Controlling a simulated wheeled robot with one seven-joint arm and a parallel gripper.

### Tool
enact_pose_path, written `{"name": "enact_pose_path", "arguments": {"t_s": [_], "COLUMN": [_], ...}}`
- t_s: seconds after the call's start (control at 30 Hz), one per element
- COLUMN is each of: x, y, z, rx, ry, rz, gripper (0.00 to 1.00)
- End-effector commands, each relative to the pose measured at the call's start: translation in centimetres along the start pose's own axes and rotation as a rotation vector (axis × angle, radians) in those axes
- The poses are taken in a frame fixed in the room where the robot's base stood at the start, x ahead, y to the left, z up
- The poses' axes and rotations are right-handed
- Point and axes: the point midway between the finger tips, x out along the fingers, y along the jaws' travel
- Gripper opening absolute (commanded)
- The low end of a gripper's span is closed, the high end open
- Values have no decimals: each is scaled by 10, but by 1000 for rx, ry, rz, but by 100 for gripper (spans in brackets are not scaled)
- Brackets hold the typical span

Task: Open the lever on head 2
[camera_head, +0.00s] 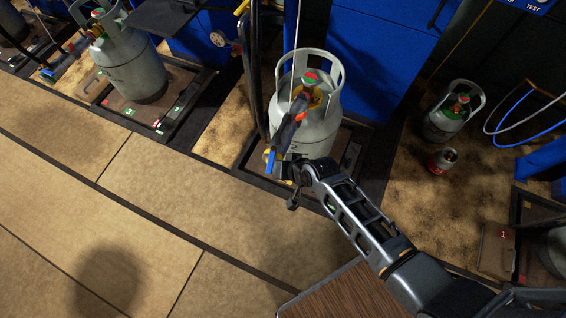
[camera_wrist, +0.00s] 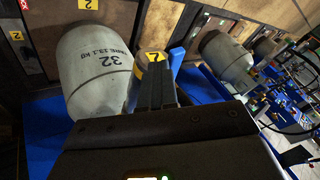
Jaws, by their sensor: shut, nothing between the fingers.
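A grey gas cylinder (camera_head: 307,135) stands on the middle scale, with a dark filling head (camera_head: 288,128) on its valve. A blue lever (camera_head: 270,160) sticks out at the filling head's lower end. In the wrist view the head carries a yellow label with a 2 (camera_wrist: 153,57), and the blue lever (camera_wrist: 177,62) shows just right of the label. My gripper (camera_head: 281,169) is beside the lever's end. In the wrist view its fingers (camera_wrist: 157,84) are together and empty, in front of the head and left of the lever. The fingers hide part of the head; I cannot tell if they touch it.
Another grey cylinder (camera_head: 132,70) stands on a scale at the left. A smaller cylinder (camera_head: 453,116) and a red can (camera_head: 442,159) stand on the right. A brown wooden surface (camera_head: 345,295) is at the bottom. The tan floor at the left is clear.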

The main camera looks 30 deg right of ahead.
Motion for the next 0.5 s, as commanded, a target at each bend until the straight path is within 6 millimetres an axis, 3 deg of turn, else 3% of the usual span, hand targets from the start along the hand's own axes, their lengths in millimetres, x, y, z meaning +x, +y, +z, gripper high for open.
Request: {"name": "enact_pose_path", "arguments": {"t_s": [0.5], "x": [6], "y": [-13], "z": [3], "rx": [-1], "ry": [-3], "rz": [-1], "gripper": [0]}}
